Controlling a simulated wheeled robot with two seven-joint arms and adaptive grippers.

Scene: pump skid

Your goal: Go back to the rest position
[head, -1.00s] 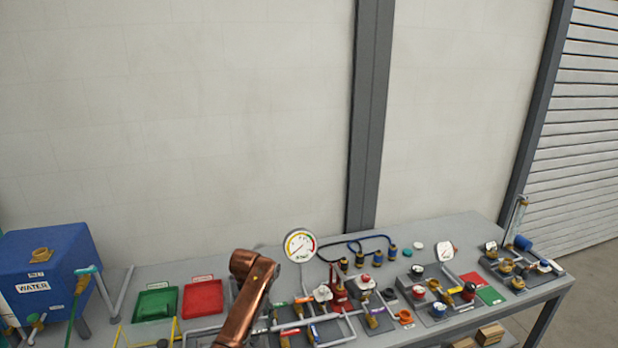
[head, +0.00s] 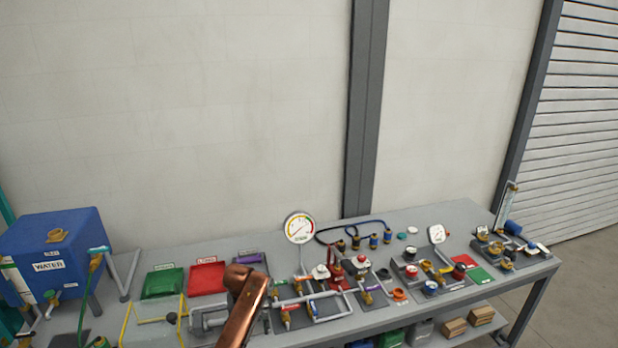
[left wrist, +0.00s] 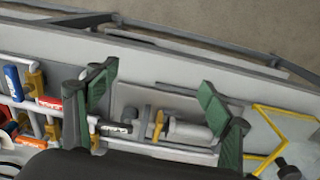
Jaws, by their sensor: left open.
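My left gripper (left wrist: 155,110) is open in the left wrist view. Its two green fingers are spread apart with nothing held between them. Behind the gap lie a grey cylindrical fitting (left wrist: 188,131) and a yellow-handled part on a grey plate. In the head view a copper-coloured link of my arm rises from the bottom edge in front of the bench (head: 400,222), and no gripper shows there. My right gripper is in neither view.
A blue water tank (head: 55,258) stands at the left. A green tray (head: 162,283) and a red tray (head: 207,278) lie beside it. A round gauge (head: 299,228) stands above the pipes and valves. A yellow frame (head: 126,325) sits near the front. The wall behind is bare.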

